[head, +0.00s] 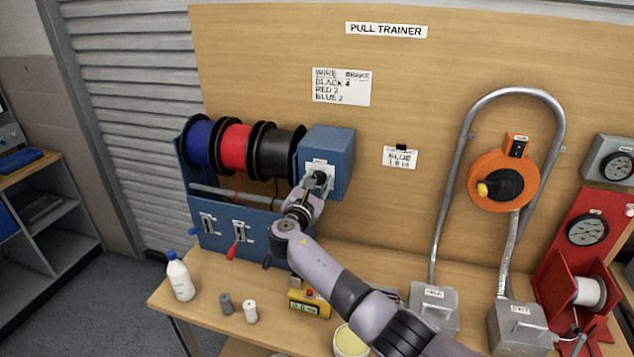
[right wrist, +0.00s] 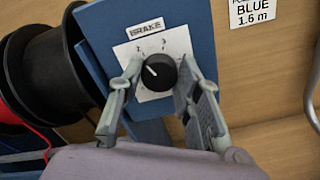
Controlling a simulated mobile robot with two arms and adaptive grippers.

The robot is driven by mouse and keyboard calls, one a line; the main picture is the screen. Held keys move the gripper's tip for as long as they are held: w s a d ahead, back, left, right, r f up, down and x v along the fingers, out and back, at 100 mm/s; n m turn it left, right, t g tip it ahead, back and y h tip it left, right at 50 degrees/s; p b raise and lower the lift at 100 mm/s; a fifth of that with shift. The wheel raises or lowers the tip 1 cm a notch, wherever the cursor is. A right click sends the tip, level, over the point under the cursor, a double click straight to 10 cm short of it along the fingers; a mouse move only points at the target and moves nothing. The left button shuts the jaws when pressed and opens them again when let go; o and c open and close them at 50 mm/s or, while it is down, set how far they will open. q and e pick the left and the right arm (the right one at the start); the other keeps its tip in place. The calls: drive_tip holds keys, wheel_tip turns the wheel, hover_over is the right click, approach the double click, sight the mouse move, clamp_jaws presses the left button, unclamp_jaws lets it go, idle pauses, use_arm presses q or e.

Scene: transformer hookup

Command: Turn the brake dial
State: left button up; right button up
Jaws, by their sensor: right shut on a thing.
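The brake dial (right wrist: 159,72) is a round black knob with a white pointer line, on a white scale plate labelled BRAKE (right wrist: 146,28). The plate is on the front of a blue box (head: 342,152) at the right end of the wire reel rack. My right gripper (right wrist: 155,78) has one finger on each side of the knob and is shut on it. The pointer tilts to the upper left. In the head view my right gripper (head: 319,182) covers most of the dial. My left gripper is not in view.
Blue (head: 199,142), red (head: 236,147) and black (head: 277,150) wire reels stand left of the box. A card (head: 341,87) lists WIRE and BRAKE values: black 4, red 2, blue 2. A white bottle (head: 180,278) and a yellow device (head: 309,300) stand on the bench below.

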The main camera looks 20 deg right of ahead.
drive_tip(key=shift+f, duration=0.3)
drive_tip(key=o, duration=1.1)
drive_tip(key=shift+a+r, duration=0.1)
drive_tip(key=shift+r, duration=0.05)
drive_tip(key=shift+o, duration=0.2)
drive_tip(key=v, duration=1.2)
